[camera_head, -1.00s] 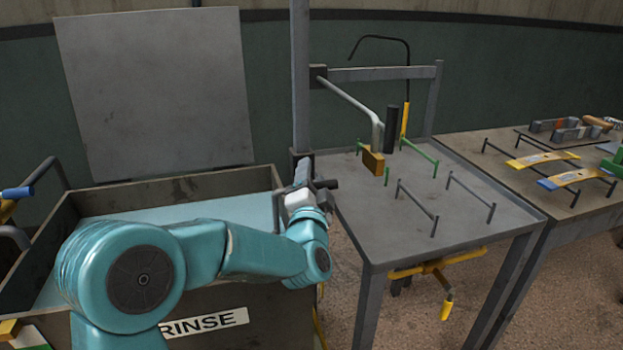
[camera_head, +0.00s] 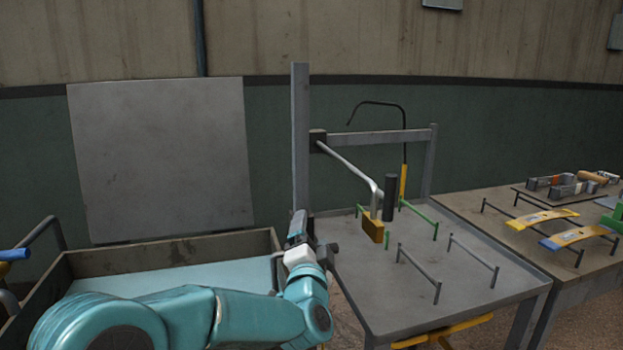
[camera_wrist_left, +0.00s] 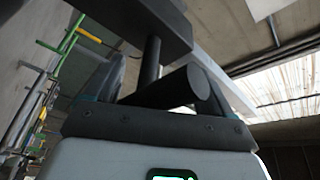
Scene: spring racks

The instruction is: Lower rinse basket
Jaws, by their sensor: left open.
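The rinse tank (camera_head: 170,245) stands at the left with pale blue liquid in it. I cannot make out a basket; my arm hides part of the tank. My left gripper (camera_head: 297,232) is open beside the foot of the grey upright post (camera_head: 300,140), at the tank's right back corner. A short dark handle (camera_head: 328,250) sticks out just right of the gripper. My right gripper is not in view.
A grey table (camera_head: 385,285) with rod racks stands right of the post. A grey panel (camera_head: 160,155) stands behind the tank.

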